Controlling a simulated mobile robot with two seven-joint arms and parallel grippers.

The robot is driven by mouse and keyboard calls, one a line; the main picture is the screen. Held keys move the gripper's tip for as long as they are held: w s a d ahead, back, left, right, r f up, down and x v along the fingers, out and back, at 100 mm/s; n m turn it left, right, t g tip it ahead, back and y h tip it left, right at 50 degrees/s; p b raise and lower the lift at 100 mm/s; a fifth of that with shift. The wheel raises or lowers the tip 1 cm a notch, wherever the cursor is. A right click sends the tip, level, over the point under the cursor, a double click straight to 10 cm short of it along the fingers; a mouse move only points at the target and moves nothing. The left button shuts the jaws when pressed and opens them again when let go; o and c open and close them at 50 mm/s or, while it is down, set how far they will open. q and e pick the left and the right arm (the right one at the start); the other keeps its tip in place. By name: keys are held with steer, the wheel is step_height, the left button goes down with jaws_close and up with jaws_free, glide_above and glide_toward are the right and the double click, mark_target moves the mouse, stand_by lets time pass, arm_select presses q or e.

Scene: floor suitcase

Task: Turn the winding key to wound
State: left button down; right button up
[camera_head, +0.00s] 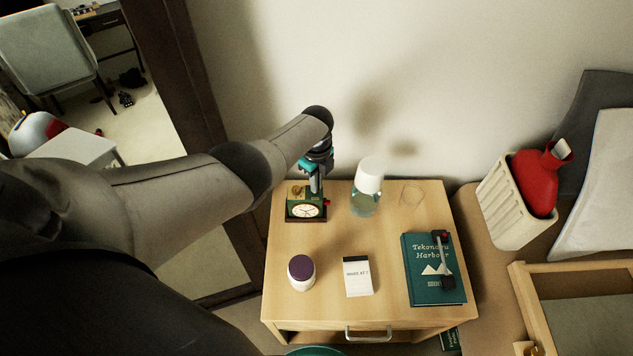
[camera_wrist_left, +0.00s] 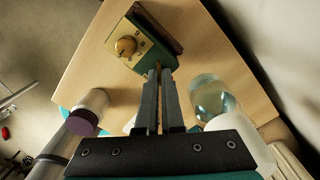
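A green alarm clock (camera_head: 306,209) with a round white dial stands at the back left of the wooden nightstand. A brass winding key (camera_wrist_left: 126,46) sits on its marked top panel and shows in the left wrist view. It also shows small in the head view (camera_head: 297,192). My left gripper (camera_head: 316,190) points down at the right part of the clock. In the left wrist view its fingers (camera_wrist_left: 159,72) are close together with nothing visible between them. The tips are beside the clock's edge, apart from the key. My right gripper is not in view.
A glass carafe with a white cup (camera_head: 369,178) stands close right of the clock. A purple-lidded jar (camera_head: 301,272), a white card box (camera_head: 357,276) and a green book (camera_head: 434,270) lie nearer the front of the nightstand (camera_head: 335,225). A wall is behind.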

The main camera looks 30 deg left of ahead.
arm_select(q)
steer(key=m, duration=0.4)
steer(key=shift+s+m, duration=0.1)
steer(key=shift+m, duration=0.2)
steer(key=shift+a+m+b, duration=0.1)
steer(key=shift+m+b, duration=0.35)
steer(key=shift+m, duration=1.25)
steer(key=c, duration=1)
jaws_free()
steer(key=shift+c, duration=0.2)
step_height(320, 180, up, 15)
steer(key=p, duration=0.6)
steer(key=shift+r+p, duration=0.15)
steer(key=shift+p, duration=0.2)
